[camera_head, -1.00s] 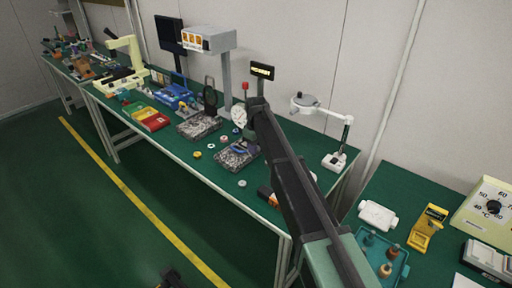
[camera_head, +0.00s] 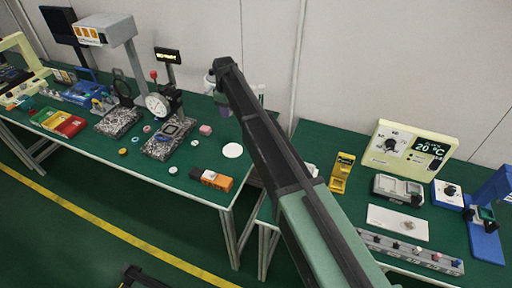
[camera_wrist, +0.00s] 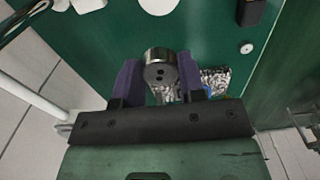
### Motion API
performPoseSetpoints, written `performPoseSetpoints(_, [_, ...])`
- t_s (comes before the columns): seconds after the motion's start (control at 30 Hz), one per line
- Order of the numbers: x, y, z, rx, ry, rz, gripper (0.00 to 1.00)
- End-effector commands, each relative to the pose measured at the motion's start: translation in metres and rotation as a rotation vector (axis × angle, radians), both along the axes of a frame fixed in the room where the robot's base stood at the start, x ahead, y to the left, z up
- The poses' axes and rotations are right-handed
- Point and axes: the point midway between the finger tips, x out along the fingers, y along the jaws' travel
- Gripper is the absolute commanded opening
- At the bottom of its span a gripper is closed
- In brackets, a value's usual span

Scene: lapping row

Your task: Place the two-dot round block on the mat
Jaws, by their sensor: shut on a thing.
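My gripper (camera_wrist: 159,78) is shut on the two-dot round block (camera_wrist: 160,66), a short grey metal cylinder with two dark dots on its face. The block sits between the two purple fingers, with the green bench top visible beyond it. A flat white disc (camera_head: 232,150), possibly the mat, lies bare on the right part of the bench. It also shows at the top edge of the wrist view (camera_wrist: 158,5).
An orange-and-black item (camera_head: 212,180) lies near the disc, with a pink block (camera_head: 206,130) behind. A speckled plate (camera_head: 168,140) and a dial gauge (camera_head: 157,105) stand to the left. The right-hand bench holds a yellow stand (camera_head: 341,172) and a temperature unit (camera_head: 410,150).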

Motion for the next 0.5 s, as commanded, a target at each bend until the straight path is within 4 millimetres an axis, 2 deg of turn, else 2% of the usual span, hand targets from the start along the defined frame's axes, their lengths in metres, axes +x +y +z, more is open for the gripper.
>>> performPoseSetpoints(0.17, [0.0, 0.001, -0.001, 0.0, 0.0, 0.046, 0.1])
performPoseSetpoints(0.27, [0.0, 0.001, -0.014, 0.0, 0.0, 0.046, 0.1])
performPoseSetpoints(0.37, [0.0, 0.0, -0.041, 0.0, 0.0, 0.045, 0.1])
performPoseSetpoints(0.5, [0.0, 0.001, -0.093, 0.0, 0.0, 0.045, 0.1])
